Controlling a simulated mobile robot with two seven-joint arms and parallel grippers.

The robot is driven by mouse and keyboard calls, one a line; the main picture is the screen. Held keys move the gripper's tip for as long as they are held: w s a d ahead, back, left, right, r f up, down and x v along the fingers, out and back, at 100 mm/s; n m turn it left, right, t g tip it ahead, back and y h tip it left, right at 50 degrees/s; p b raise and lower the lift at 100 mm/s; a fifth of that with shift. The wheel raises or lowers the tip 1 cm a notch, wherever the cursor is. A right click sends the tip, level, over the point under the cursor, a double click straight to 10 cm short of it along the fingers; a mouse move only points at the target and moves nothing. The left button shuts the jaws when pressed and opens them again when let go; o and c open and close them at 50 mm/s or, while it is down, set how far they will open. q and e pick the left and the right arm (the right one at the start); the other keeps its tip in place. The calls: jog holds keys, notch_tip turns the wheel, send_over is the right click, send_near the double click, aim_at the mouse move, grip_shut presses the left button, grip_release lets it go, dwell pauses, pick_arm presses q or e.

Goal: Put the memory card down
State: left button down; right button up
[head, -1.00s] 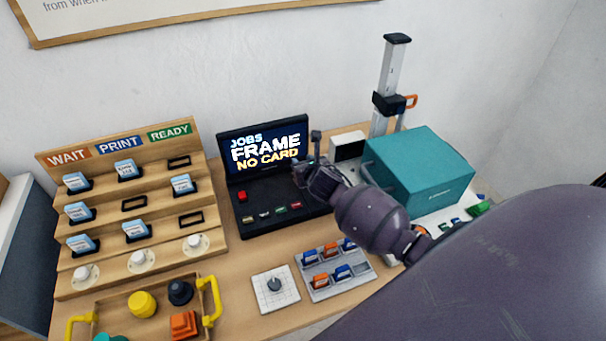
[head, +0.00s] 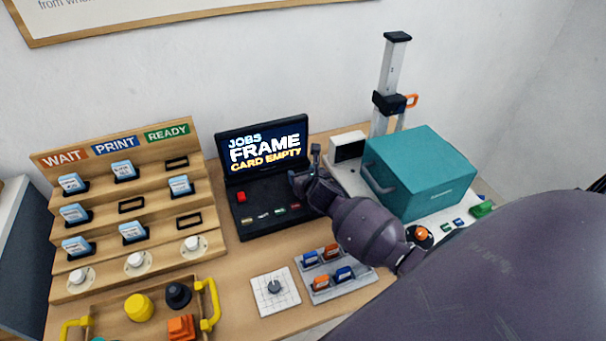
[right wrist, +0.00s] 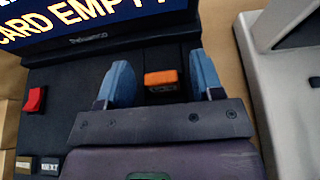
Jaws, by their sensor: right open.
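The memory card (right wrist: 160,79) is orange with a dark lower part in the right wrist view. It sits upright at the black console (head: 270,205), apparently in a slot, below the screen. My right gripper (right wrist: 163,84) is open, with one blue finger on each side of the card and a visible gap to each. In the head view my right gripper (head: 304,172) is over the console's right part, and the card cannot be made out there. The screen (head: 264,148) reads "JOBS FRAME CARD EMPTY". My left gripper is not in view.
A grey tray (head: 344,290) with several blue and orange cards lies in front. A teal box (head: 425,170) stands at the right. A wooden rack (head: 115,236) and a yellow-handled tray (head: 207,320) are at the left. A red button (head: 241,197) is on the console.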

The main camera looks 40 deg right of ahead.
jog(key=shift+r, duration=0.1)
jog(key=shift+s+r, duration=0.15)
jog(key=p+v, duration=0.2)
jog(key=v, duration=0.9)
jog(key=shift+s+a, duration=0.1)
jog(key=shift+s, duration=0.25)
